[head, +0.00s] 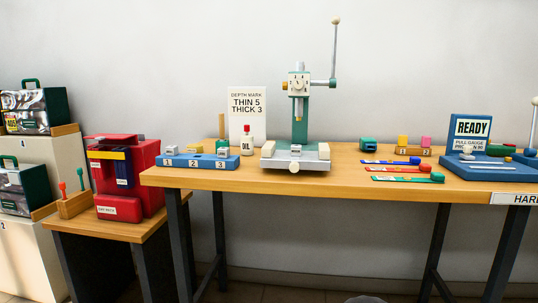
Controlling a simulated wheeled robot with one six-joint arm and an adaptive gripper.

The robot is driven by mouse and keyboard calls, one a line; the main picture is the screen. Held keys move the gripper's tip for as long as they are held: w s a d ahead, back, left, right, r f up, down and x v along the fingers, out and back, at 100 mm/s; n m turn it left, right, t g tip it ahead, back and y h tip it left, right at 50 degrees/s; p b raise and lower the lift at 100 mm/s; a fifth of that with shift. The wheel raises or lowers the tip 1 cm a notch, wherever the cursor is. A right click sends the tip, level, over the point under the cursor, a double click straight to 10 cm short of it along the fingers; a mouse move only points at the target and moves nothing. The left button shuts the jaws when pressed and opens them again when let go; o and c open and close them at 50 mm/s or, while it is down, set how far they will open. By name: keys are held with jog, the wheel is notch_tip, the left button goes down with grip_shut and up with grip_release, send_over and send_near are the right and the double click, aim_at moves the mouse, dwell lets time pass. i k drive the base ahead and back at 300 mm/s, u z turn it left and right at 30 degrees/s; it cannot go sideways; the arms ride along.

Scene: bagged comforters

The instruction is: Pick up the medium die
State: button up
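A blue block rack (190,162) marked 1, 2 and 3 lies at the left end of the long wooden table. A small grey piece (171,150) sits at the 1 and another grey piece (222,153) sits at the 3. A yellow piece (194,148) shows behind the middle of the rack. I cannot tell which of these pieces, if any, is the medium die; they are too small to read. My gripper is not in view.
A green and white press (299,115) with a raised lever stands right of the rack, beside an oil bottle (247,141). Colored strips (405,170) and a blue gauge stand (485,171) lie further right. A red machine (125,178) stands on a lower table at left.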

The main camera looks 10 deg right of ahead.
aim_at(295, 149)
jog(key=u, duration=0.85)
jog(key=i, duration=0.8)
jog(key=z, duration=0.95)
